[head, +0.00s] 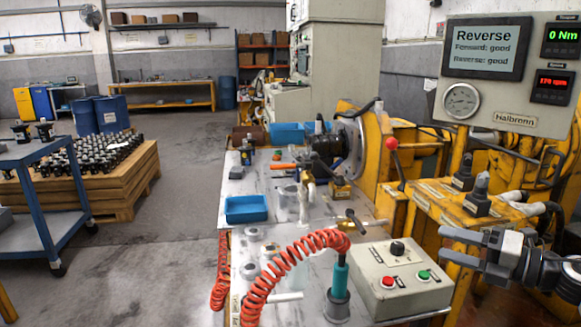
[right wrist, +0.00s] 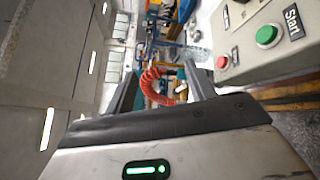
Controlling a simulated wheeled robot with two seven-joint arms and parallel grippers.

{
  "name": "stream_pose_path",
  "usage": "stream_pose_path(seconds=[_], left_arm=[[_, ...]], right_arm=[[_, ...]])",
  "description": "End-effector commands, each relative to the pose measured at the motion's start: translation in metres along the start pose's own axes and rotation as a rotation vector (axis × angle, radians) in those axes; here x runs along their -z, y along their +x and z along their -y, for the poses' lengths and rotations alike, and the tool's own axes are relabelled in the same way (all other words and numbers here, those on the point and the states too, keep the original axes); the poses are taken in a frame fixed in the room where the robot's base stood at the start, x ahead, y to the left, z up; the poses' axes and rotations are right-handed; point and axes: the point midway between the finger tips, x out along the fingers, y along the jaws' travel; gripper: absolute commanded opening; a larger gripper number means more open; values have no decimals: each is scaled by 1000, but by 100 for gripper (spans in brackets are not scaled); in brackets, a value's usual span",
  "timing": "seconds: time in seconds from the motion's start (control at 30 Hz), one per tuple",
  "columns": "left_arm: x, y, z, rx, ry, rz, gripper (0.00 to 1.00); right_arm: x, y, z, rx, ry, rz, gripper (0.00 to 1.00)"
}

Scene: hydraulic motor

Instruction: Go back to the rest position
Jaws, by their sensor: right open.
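My right gripper (head: 447,245) is at the right of the head view, to the right of the control box and in front of the yellow machine. Its two fingers are apart, with nothing between them. In the right wrist view my right gripper (right wrist: 160,92) shows a clear gap between its fingers; the red coiled hose is seen behind the gap. My left gripper is in neither view. A dark hydraulic motor (head: 324,146) is at the machine's round flange (head: 352,148), away from my right gripper.
A control box (head: 400,278) with red and green buttons stands on the bench (head: 262,292). A red coiled hose (head: 270,270) arches beside it. A blue tray (head: 247,208) lies farther back. The screen (head: 486,47) reads "Reverse". A blue cart (head: 45,195) stands left; floor between is clear.

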Motion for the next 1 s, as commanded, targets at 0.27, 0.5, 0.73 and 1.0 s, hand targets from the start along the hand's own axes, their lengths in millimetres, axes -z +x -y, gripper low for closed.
stream_pose_path(seconds=[0.27,0.5,0.73,1.0], left_arm=[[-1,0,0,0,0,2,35],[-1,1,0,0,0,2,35],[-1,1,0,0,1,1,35],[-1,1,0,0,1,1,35]], right_arm=[[-131,-53,7,-208,614,749,55],[-150,-100,74,-168,1085,1128,55],[-82,-76,126,-59,1309,1143,55],[65,-22,162,66,1517,987,55]])
